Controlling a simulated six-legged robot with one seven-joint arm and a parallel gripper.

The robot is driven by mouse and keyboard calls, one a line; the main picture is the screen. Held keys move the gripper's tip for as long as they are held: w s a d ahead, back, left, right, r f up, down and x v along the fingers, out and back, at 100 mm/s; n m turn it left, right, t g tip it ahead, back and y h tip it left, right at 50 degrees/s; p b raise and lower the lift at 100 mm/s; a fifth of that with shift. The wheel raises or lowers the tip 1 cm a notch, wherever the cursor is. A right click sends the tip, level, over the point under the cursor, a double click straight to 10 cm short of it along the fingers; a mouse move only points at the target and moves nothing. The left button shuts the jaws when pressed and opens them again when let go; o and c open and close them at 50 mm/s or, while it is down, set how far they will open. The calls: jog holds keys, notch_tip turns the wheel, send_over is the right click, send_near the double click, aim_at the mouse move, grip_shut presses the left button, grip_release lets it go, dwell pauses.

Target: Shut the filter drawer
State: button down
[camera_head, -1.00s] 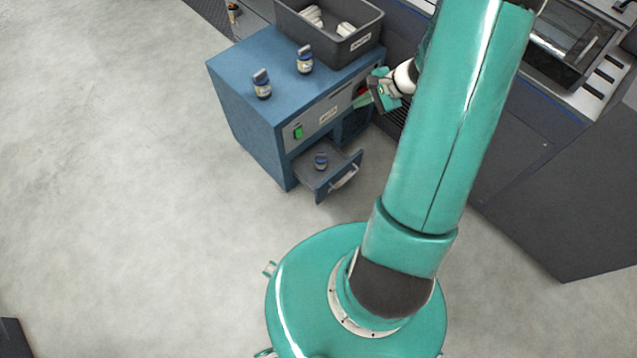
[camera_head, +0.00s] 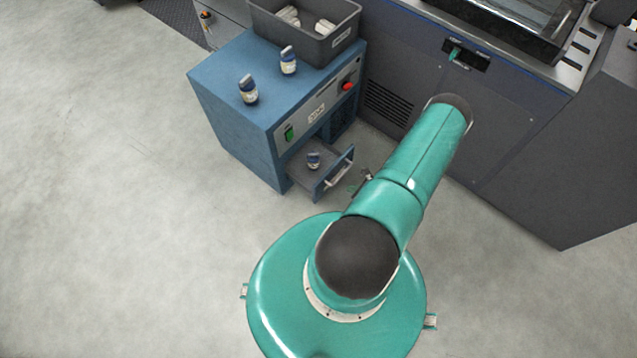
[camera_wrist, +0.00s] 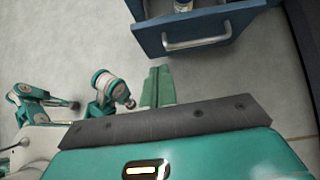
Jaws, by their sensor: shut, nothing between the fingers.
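The filter drawer (camera_head: 336,178) stands pulled out low on the blue cabinet (camera_head: 240,115), with a pale bar handle on its front. A small dark-capped bottle (camera_head: 313,160) stands inside it. In the wrist view the drawer front (camera_wrist: 232,25) and its handle (camera_wrist: 197,43) are at the top, and part of the bottle (camera_wrist: 183,6) shows. My gripper (camera_wrist: 158,72) is shut and empty, its green fingers just below and left of the drawer front, apparently apart from it. In the head view my gripper (camera_head: 357,186) is small and partly hidden by my arm, just right of the drawer.
Two bottles (camera_head: 248,90) (camera_head: 288,61) and a grey bin (camera_head: 335,43) with white items sit on the cabinet. Its front has a green switch (camera_head: 289,133) and a red knob (camera_head: 347,86). A dark machine (camera_head: 500,140) stands to the right. The floor at left is clear.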

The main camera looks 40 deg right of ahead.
jog(key=a+f, duration=0.1)
send_near(323, 182)
notch_tip(323, 182, down, 3)
jog(key=w, duration=0.1)
jog(key=w+f, duration=0.1)
jog(key=w, duration=0.1)
jog(key=shift+a, duration=0.25)
jog(key=shift+w, duration=0.55)
